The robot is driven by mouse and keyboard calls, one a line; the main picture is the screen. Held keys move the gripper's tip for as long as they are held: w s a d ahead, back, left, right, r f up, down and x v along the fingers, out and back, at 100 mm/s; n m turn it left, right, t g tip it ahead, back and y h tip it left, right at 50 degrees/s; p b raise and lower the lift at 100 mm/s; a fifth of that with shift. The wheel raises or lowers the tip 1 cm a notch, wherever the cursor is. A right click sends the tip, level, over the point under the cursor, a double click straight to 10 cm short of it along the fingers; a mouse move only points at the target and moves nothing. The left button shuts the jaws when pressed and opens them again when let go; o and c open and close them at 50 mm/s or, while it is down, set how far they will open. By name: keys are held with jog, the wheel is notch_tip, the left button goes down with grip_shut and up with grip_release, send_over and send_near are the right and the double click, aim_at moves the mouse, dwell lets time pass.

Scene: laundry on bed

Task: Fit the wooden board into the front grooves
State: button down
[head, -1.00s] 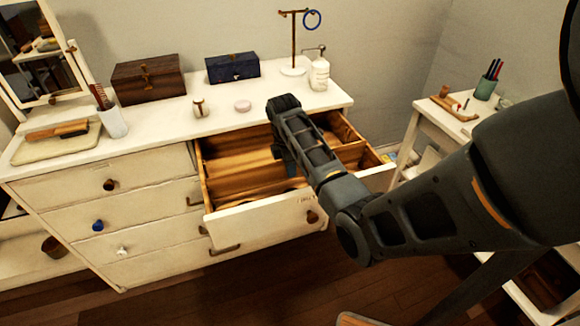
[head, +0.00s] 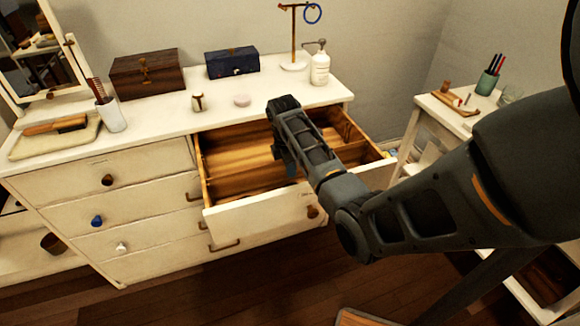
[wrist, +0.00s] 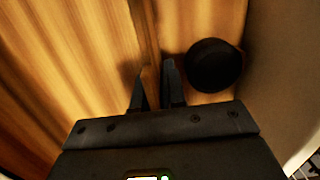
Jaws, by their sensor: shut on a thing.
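The open top drawer (head: 255,219) of the white dresser has a wooden interior with partitions. My gripper (head: 288,160) reaches down into it, and my arm hides part of the inside. In the wrist view my gripper (wrist: 157,88) is shut on the upper edge of a thin wooden board (wrist: 146,30), which runs away from between the fingers. Its lower edge and both ends are hidden, so I cannot tell whether it sits in grooves. The front grooves cannot be made out.
A dark round object (wrist: 213,65) lies close right of the fingers in the wrist view. On the dresser top stand a brown box (head: 147,75), a blue box (head: 232,62) and a white bottle (head: 320,67). A side table (head: 440,118) is at right.

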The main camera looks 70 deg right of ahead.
jog(key=shift+f, duration=0.6)
jog(key=c, duration=1.1)
grip_release()
jog(key=shift+w+a+r+b, duration=0.1)
jog(key=shift+w+r+b, duration=0.05)
jog(key=shift+r, duration=1.8)
jog(key=shift+w+a+r+b, duration=0.1)
jog(key=shift+r+b, duration=0.05)
jog(key=shift+r, duration=1.8)
